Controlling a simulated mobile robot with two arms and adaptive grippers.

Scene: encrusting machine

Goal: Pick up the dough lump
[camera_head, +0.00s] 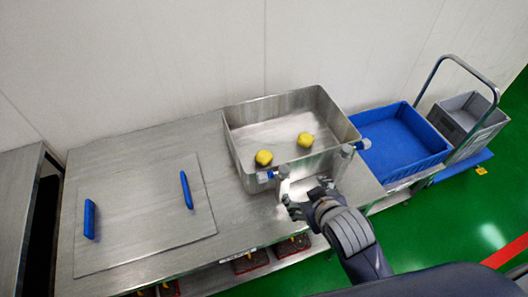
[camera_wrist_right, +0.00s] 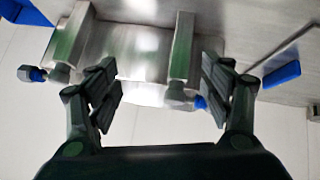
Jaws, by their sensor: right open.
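Two yellow dough lumps lie apart on the floor of the open metal bin (camera_head: 240,150). One lump (camera_head: 264,158) is near the left front, and the other lump (camera_head: 305,140) is further right and back. My right gripper (camera_head: 308,195) is open and empty, just outside the bin's near wall in the head view. In the right wrist view, its fingers (camera_wrist_right: 160,88) are spread before shiny metal parts with two posts, and no dough shows there. My left gripper is not in view.
Two metal fittings (camera_head: 284,172) (camera_head: 347,151) stand at the bin's front side. A metal lid with blue handles (camera_head: 150,222) lies on the steel table (camera_head: 110,148) to the left. A blue crate (camera_head: 400,140) and a grey crate (camera_head: 460,118) stand right.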

